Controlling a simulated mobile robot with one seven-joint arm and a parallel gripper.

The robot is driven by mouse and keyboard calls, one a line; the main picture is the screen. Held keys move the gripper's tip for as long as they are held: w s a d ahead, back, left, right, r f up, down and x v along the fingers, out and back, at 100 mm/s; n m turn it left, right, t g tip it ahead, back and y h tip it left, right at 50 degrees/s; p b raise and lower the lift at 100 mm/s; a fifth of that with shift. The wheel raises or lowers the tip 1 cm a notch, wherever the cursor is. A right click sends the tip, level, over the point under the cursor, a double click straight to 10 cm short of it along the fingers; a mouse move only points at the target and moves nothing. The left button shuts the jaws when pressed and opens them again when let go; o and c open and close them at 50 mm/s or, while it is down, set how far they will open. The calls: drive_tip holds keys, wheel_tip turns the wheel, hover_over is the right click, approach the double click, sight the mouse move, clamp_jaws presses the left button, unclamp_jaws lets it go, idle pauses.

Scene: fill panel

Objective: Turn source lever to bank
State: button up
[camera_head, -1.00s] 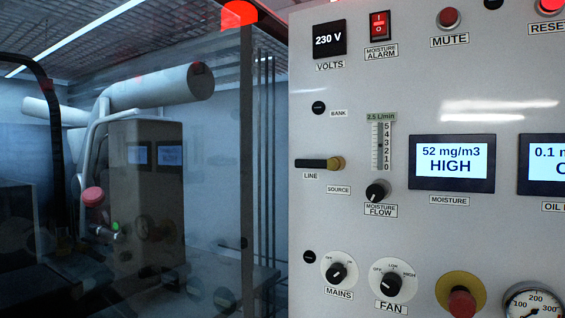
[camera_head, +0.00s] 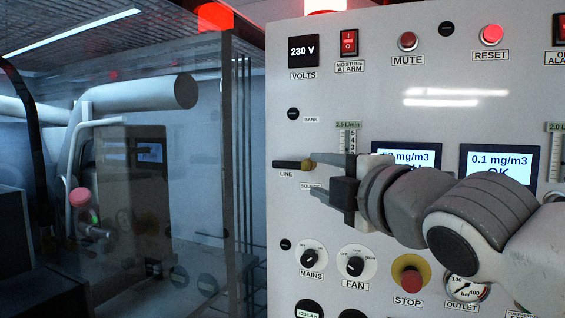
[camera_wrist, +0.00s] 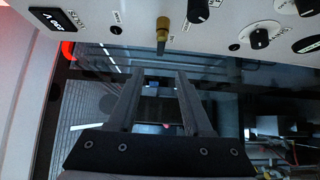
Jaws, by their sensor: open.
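The source lever (camera_head: 295,164) is a brass knob with a dark handle on the panel's left side. Its handle points left, towards the LINE label (camera_head: 286,174). The BANK label (camera_head: 311,120) sits above it. In the wrist view the lever (camera_wrist: 163,30) shows near the top, its dark handle pointing down towards my fingers. My gripper (camera_head: 317,175) is open and empty, at the right of the lever. In the wrist view its fingertips (camera_wrist: 162,74) are spread, with the lever beyond them and not between them. My gripper partly hides the SOURCE label.
The panel (camera_head: 390,40) carries several other controls. The MAINS knob (camera_head: 310,258) and FAN knob (camera_head: 355,266) are below my gripper, and the red STOP button (camera_head: 411,281) is lower right. Glass (camera_head: 190,150) stands left of the panel.

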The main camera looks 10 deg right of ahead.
sight(286, 165)
drive_tip(key=w+p, duration=0.1)
drive_tip(key=w, duration=0.4)
drive_tip(key=w+a+p, duration=0.1)
drive_tip(key=w, duration=0.4)
drive_tip(key=w+a+p, duration=0.1)
drive_tip(key=w, duration=0.3)
drive_tip(key=shift+w+a, duration=0.2)
drive_tip(key=shift+w, duration=0.2)
drive_tip(key=shift+c, duration=0.3)
clamp_jaws()
